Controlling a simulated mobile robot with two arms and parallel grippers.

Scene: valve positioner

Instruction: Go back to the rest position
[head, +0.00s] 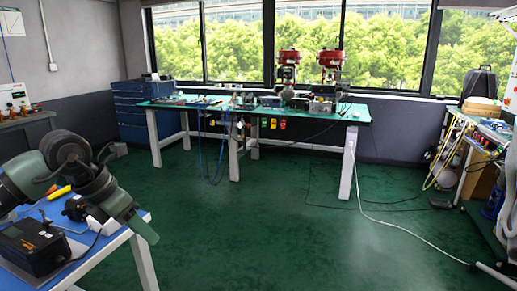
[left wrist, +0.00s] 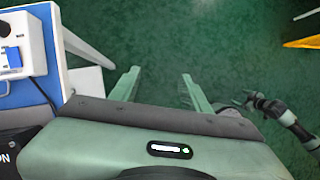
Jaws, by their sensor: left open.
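My left gripper (head: 143,230) is at the lower left of the head view, beside the right edge of a blue-topped table. In the left wrist view its two green fingers (left wrist: 158,80) are spread wide, with only green floor between them. It holds nothing. A dark box-shaped device (head: 35,242), which looks like the valve positioner, sits on the table, apart from the gripper. A slim dark and green arm at the right of the left wrist view seems to be my right arm, its gripper end (left wrist: 246,100) small; its jaws are unclear.
The blue table (head: 105,248) fills the lower left, with a yellow-handled tool (head: 59,192) on it. A green-topped workbench (head: 185,103) stands under the windows. A cluttered side bench (head: 480,125) is at right. A white cable (head: 400,228) crosses the floor; the middle floor is clear.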

